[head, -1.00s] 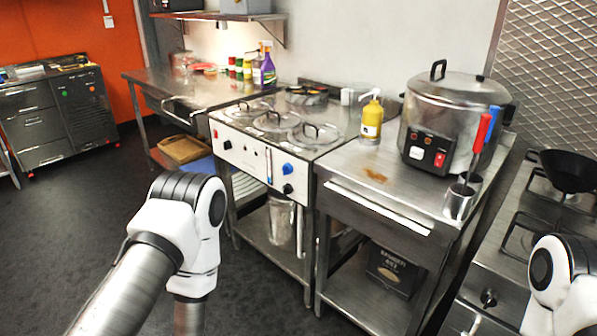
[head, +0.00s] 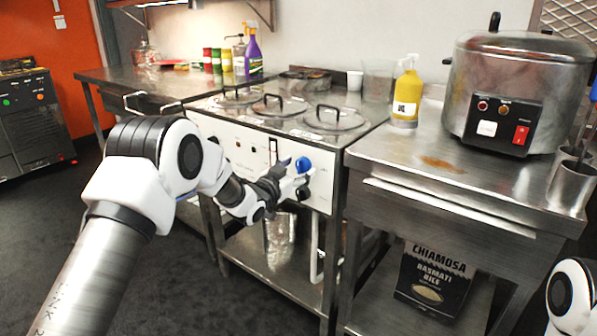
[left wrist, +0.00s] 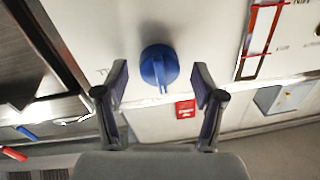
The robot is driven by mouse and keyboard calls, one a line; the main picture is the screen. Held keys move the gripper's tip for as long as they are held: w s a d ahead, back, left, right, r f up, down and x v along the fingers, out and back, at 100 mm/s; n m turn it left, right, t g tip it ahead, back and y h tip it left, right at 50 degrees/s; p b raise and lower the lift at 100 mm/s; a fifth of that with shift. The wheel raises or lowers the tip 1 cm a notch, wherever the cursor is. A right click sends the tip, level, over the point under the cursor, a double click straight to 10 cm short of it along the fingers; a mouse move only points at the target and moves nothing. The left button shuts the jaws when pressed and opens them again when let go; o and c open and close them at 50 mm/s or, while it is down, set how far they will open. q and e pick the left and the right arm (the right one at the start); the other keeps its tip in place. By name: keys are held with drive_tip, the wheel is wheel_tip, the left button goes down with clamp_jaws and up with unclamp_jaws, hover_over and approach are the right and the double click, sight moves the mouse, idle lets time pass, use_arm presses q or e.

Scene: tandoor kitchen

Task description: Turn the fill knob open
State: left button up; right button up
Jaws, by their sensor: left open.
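The blue knob (head: 303,164) is on the white front panel (head: 232,146) of the steel unit with round lids. In the left wrist view the blue knob (left wrist: 158,66) sits between my open fingers, its ridge pointing down the picture. My left gripper (head: 293,174) is at the panel's right part, with its fingers open on either side of the knob; a gap shows on each side in the wrist view (left wrist: 160,84). The fingers partly hide the black knob below the blue one. My right gripper is out of view; only a white joint of that arm shows at lower right.
A red label (left wrist: 185,109) is near the knob. Floor in front is clear.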

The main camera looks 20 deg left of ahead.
use_arm(q)
drive_tip(key=shift+w, duration=0.2)
drive_tip(key=shift+d, duration=0.1)
drive_tip(key=c, duration=1.1)
drive_tip(key=shift+c, duration=0.2)
